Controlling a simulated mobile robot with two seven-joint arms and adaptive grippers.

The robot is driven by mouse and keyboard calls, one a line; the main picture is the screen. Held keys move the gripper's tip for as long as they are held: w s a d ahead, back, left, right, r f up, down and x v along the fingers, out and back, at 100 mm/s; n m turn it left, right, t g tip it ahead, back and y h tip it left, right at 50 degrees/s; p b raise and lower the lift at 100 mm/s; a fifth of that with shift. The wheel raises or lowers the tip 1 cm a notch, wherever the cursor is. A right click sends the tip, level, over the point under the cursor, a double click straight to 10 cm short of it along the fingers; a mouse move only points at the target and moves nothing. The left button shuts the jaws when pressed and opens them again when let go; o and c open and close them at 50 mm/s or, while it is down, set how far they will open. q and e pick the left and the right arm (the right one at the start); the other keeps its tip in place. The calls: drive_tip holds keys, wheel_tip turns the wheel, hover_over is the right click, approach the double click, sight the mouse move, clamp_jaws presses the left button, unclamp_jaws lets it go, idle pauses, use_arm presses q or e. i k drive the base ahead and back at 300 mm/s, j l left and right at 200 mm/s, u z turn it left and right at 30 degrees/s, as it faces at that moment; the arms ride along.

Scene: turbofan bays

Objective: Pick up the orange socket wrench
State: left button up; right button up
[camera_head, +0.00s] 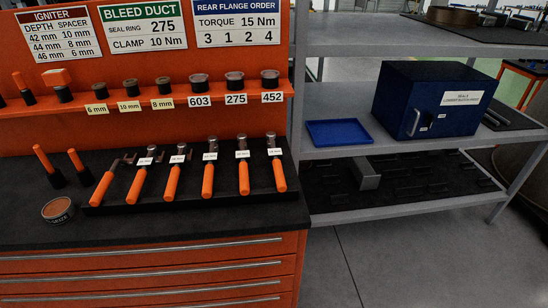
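Several orange-handled wrenches lie side by side in a black tray (188,187) on the dark top of an orange tool cabinet. The leftmost wrench (103,188) and its neighbour (137,186) have heads turned to the side. The labels are too small to read, so I cannot tell which one is the socket wrench. Neither of my grippers is in view.
Two orange-handled tools (42,158) stand in black holders left of the tray, near a round tin (58,209). An orange shelf (150,103) behind holds sockets and labelled rings. At right, a grey rack carries a blue tray (338,132) and a blue box (431,97). Floor is clear in front.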

sight(275, 154)
drive_tip(key=i+l+u, duration=0.2)
drive_tip(key=l, duration=0.4)
drive_tip(key=i+l+u, duration=0.2)
drive_tip(key=l, duration=0.35)
drive_tip(key=l+u, duration=0.2)
drive_tip(key=l, duration=0.45)
drive_tip(key=i+l+u, duration=0.2)
drive_tip(key=l, duration=0.45)
drive_tip(key=k, duration=0.05)
